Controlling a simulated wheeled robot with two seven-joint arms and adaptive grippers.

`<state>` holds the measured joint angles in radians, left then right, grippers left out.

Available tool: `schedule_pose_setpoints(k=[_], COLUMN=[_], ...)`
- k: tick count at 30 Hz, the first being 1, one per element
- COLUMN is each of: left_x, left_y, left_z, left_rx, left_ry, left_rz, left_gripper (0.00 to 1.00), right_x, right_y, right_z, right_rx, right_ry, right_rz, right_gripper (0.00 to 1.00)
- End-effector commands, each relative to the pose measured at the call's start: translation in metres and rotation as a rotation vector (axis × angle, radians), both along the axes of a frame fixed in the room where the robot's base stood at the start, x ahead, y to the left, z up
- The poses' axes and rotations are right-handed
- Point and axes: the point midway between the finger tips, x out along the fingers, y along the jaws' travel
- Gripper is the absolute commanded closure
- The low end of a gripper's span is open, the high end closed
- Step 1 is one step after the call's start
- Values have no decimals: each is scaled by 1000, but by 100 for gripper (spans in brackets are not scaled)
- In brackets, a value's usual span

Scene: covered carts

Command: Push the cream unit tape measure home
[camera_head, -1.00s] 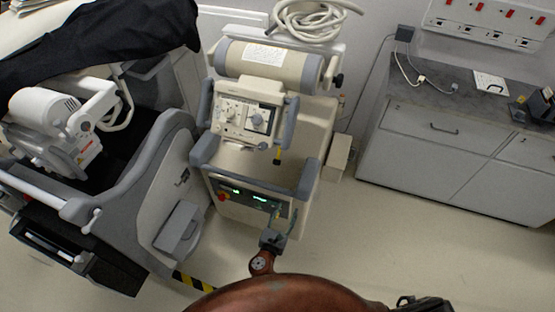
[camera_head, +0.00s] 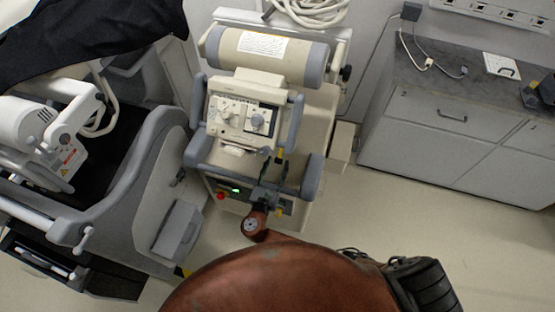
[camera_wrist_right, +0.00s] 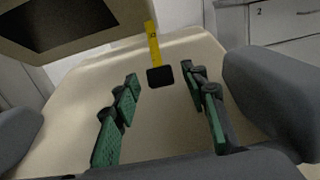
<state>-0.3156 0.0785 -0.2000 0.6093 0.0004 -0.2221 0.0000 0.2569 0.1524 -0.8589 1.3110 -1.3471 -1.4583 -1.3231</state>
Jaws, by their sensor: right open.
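The cream unit (camera_head: 318,112) stands at centre in the head view, with a cream cylinder and a knobbed control box. The tape measure shows in the right wrist view as a black block (camera_wrist_right: 160,77) with a yellow strip (camera_wrist_right: 153,42) rising from it, on the unit's cream top. In the head view a small yellow part of it (camera_head: 280,154) shows below the control box. My right gripper (camera_head: 277,168) reaches over the unit's front handle. Its green-padded fingers (camera_wrist_right: 159,82) are open and empty, one on each side of the tape measure's line. My left gripper is out of view.
Grey handle bumpers (camera_head: 311,178) flank the reach, and the control box (camera_head: 242,118) overhangs behind. A grey-sided machine (camera_head: 150,165) stands at left. A grey cabinet (camera_head: 440,150) is at right, with clear floor (camera_head: 400,220) before it.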

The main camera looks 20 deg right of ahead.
Motion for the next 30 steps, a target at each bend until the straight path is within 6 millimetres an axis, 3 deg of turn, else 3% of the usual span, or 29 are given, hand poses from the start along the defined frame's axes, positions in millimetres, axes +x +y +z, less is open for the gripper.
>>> schedule_pose_setpoints(k=[5, 12, 16, 30], left_x=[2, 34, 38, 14], left_y=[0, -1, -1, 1], left_z=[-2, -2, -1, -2], left_rx=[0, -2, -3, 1], left_ry=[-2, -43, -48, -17], left_rz=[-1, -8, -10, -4], left_gripper=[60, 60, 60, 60], right_x=[16, 21, 21, 21], right_y=[-11, -13, -12, -11], right_z=[0, 0, 0, 0], right_rx=[0, 1, 1, 1], right_ry=[0, 1, 1, 1], right_rz=[0, 2, 4, 4], right_gripper=[59, 59, 60, 92])
